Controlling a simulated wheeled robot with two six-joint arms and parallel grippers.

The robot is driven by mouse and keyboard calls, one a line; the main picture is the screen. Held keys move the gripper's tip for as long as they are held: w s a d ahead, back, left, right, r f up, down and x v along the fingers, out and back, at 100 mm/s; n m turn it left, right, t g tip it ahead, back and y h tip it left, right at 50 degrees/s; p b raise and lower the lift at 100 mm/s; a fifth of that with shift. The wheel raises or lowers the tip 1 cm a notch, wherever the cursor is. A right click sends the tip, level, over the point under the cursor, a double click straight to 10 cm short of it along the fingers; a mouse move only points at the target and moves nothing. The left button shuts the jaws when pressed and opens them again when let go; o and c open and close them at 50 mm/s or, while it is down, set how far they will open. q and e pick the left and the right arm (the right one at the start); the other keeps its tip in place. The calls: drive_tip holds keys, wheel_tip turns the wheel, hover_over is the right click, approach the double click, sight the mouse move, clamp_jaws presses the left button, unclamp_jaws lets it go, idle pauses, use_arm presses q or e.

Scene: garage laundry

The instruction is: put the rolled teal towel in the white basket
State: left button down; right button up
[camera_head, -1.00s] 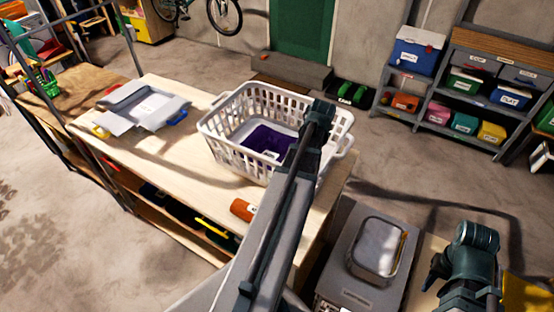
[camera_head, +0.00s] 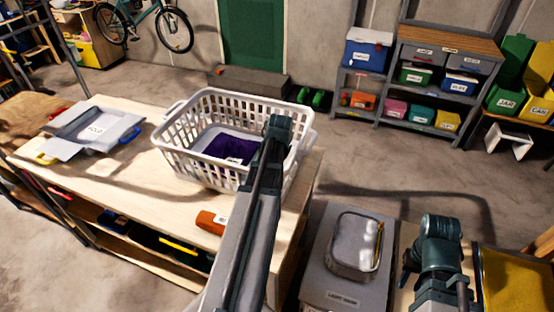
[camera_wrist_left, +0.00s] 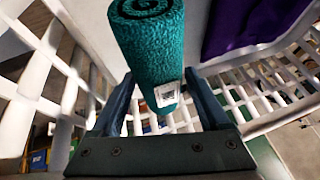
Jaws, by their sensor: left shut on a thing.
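The rolled teal towel (camera_wrist_left: 152,48) shows in the left wrist view, with a white label on its side. My left gripper (camera_wrist_left: 158,82) is shut on it, one finger on each side. The white basket (camera_head: 172,150) stands on the wooden table in the head view, with a purple cloth (camera_head: 232,147) inside. Its slatted walls (camera_wrist_left: 55,60) surround the towel in the left wrist view. My left arm reaches over the basket's right part and hides the gripper and towel in the head view. My right gripper (camera_head: 408,272) is low at the right; its jaw opening is unclear.
A grey folded item (camera_head: 92,130) lies on the table's left part. An orange cylinder (camera_head: 210,221) lies near the front edge by my left arm. A grey box (camera_head: 340,290) with a clear-lidded container (camera_head: 355,243) stands right of the table. Shelves (camera_head: 425,85) stand behind.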

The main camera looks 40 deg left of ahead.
use_arm(q)
drive_tip(key=shift+f+b, duration=1.65)
drive_tip(key=shift+f, duration=0.15)
drive_tip(key=shift+f, duration=0.2)
drive_tip(key=shift+c, duration=0.7)
unclamp_jaws()
drive_tip(key=shift+r, duration=0.25)
drive_tip(key=shift+s+d+r+p, duration=0.2)
drive_tip(key=shift+r+p, duration=0.3)
drive_tip(key=shift+p, duration=0.05)
drive_tip(key=p+v, duration=0.9)
drive_tip(key=v, duration=0.1)
drive_tip(key=shift+s+d+r, duration=0.15)
drive_tip(key=shift+r, duration=0.2)
